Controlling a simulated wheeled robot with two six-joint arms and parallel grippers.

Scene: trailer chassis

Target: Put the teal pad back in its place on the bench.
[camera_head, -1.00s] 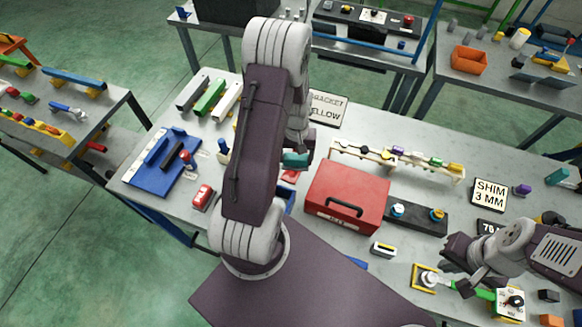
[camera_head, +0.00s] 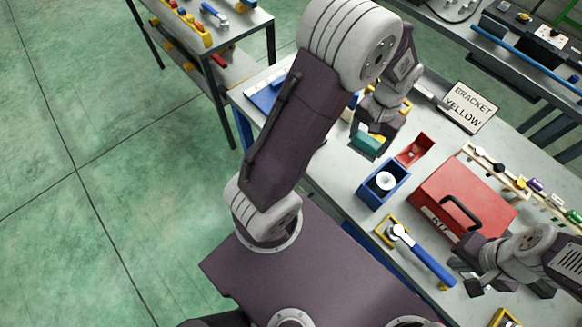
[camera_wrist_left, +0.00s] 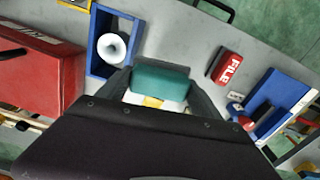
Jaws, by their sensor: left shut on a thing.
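In the left wrist view the pad (camera_wrist_left: 160,82) spans the gap between the fingers of the gripper (camera_wrist_left: 160,88). I cannot tell the pad's height above the bench. My right gripper (camera_head: 465,278) is at the lower right, its fingers apart, with nothing seen between them.
A blue box (camera_head: 384,186) with a white round part stands beside a red toolbox (camera_head: 465,200). A blue-handled tool (camera_head: 425,258) lies in front. A sign (camera_head: 467,105) stands behind. In the left wrist view, a red FILE block (camera_wrist_left: 224,66) and blue tray (camera_wrist_left: 288,100) lie right.

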